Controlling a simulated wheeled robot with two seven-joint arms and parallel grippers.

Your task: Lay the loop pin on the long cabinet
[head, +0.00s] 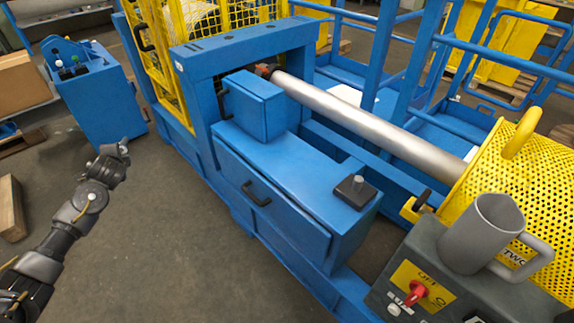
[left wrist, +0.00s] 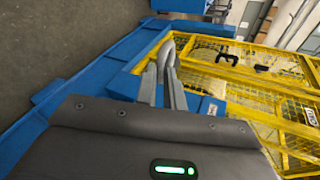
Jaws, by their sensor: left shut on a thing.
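My left gripper (head: 122,150) is at the left in the head view, over the open floor, left of and apart from the long cabinet. It is shut on a thin grey piece with a curved end, which I take to be the loop pin (left wrist: 166,50); it shows between the fingertips in the left wrist view, partly hidden by the fingers. In the head view the pin is too small to make out clearly. The long blue cabinet (head: 290,175) runs through the middle, with a black handle on its front. My right gripper is not in view.
A black block with a knob (head: 355,190) sits on the cabinet's near end, and a blue box (head: 253,105) on its far end. The top between them is clear. A grey mug (head: 480,235) stands on a control box at right. Yellow mesh guards (head: 172,50) stand behind.

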